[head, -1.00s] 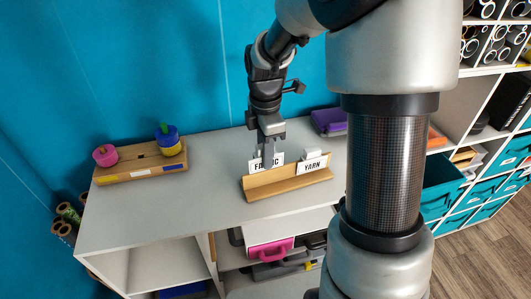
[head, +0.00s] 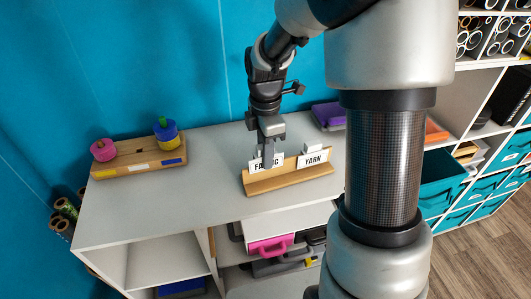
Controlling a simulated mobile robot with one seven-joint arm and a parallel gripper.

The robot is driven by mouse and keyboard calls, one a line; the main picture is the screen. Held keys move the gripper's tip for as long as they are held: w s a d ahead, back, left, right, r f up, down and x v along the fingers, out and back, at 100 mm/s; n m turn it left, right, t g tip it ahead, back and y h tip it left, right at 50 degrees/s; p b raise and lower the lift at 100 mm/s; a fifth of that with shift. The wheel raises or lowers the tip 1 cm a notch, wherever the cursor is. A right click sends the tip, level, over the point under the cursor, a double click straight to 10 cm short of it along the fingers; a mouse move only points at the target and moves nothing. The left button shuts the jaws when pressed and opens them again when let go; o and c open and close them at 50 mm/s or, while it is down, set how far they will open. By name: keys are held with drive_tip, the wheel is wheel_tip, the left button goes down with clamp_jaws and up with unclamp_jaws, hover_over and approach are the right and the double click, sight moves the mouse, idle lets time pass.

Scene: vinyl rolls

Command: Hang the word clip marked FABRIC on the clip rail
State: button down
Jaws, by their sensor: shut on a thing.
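The white word clip marked FABRIC (head: 277,160) is at the left part of the wooden clip rail (head: 285,179) on the grey counter. My gripper (head: 268,162) is shut on it, with a finger crossing the middle letters. The clip stands upright at the rail's upper edge; I cannot tell whether it is seated there or just above. The word clip marked YARN (head: 313,159) hangs on the right part of the same rail.
A wooden board (head: 140,163) with a pink spool (head: 103,150) and a stacked blue and yellow piece (head: 167,136) stands at the counter's left. A purple case (head: 329,115) lies behind the rail. The counter's middle left is clear. Cubby shelves stand at right.

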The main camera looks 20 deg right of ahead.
drive_tip(key=shift+f, duration=0.1)
idle(0.3)
drive_tip(key=shift+f+b, duration=0.3)
drive_tip(key=shift+f, duration=0.1)
drive_tip(key=shift+f, duration=0.1)
drive_tip(key=shift+f+b, duration=0.6)
drive_tip(key=shift+f, duration=0.25)
drive_tip(key=c, duration=1.5)
unclamp_jaws()
